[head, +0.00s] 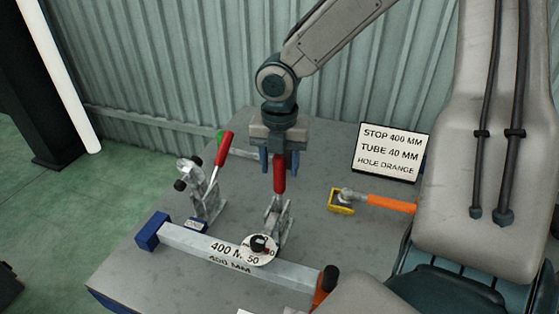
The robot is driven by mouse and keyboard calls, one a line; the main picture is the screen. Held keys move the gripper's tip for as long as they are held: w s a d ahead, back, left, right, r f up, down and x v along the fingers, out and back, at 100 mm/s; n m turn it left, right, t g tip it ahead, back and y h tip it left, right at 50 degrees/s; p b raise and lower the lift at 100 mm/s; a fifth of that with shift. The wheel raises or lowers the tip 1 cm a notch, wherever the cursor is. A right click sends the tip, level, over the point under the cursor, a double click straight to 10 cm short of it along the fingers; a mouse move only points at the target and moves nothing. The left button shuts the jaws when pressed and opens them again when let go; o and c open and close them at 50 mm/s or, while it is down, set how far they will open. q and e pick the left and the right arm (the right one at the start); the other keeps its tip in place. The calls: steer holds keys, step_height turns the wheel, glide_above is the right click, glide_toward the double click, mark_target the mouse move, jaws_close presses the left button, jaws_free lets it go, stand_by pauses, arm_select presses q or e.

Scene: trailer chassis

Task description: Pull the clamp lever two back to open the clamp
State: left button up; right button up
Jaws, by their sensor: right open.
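Two toggle clamps stand on the grey table. The nearer-right clamp (279,217) has an upright red lever handle (279,182). Its black-tipped end (258,243) is at a white round label on the tube. My right gripper (279,163) comes down from above, its blue fingers on either side of the red handle's upper part. The fingers are open; whether they touch the handle I cannot tell. The left clamp (205,195) has a red lever (223,149) tilted up to the right. No number marking the clamps is legible. My left gripper is not in view.
A square tube (195,243) lies along the table front, with a blue block (152,231) at its left end and an orange-black piece (325,284) at its right. A yellow tool with an orange handle (390,204) and a sign (392,150) are to the right.

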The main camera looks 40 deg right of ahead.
steer(key=shift+f, duration=0.3)
jaws_close()
